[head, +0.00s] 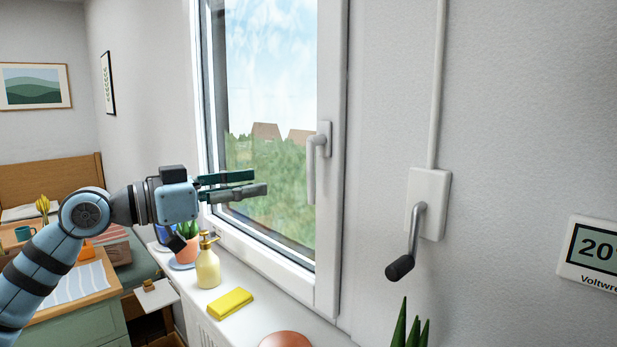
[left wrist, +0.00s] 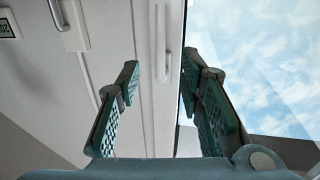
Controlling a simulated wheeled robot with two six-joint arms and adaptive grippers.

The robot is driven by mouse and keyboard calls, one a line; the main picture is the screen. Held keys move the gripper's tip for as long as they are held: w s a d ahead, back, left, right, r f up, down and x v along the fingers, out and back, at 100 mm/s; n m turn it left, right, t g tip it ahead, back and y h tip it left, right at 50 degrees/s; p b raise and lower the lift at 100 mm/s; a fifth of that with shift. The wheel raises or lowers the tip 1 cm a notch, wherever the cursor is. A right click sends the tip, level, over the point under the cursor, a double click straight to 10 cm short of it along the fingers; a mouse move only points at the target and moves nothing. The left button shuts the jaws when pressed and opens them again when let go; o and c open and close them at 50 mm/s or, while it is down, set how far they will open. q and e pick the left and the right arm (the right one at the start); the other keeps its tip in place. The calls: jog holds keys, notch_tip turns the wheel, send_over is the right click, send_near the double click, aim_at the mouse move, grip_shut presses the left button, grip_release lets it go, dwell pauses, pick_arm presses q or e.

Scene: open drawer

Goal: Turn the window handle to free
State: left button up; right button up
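The white window handle (head: 312,165) is on the right frame of the window (head: 333,200), with its grip hanging straight down. The window looks shut. My left gripper (head: 262,182) is to the left of the handle in the head view, pointing right, empty and apart from it. In the left wrist view the fingers of my left gripper (left wrist: 163,78) are spread wide, and the handle (left wrist: 163,55) shows beyond them, between the fingertips in the picture. My right gripper is in neither view.
A grey crank with a black knob (head: 400,268) sticks out from a wall plate, right of the window. A thermostat (head: 592,252) is at far right.

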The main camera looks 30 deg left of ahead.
aim_at(308, 176)
pick_arm(q)
jog(key=p+x, duration=0.2)
jog(key=x, duration=0.2)
jog(key=p+x, duration=0.2)
jog(key=x, duration=0.2)
jog(key=p+x, duration=0.2)
jog(key=x, duration=0.2)
jog(key=shift+w+d+r, duration=0.1)
jog(key=shift+r, duration=0.25)
jog(key=shift+w+d+f, duration=0.15)
jog(key=shift+w, duration=0.3)
grip_shut()
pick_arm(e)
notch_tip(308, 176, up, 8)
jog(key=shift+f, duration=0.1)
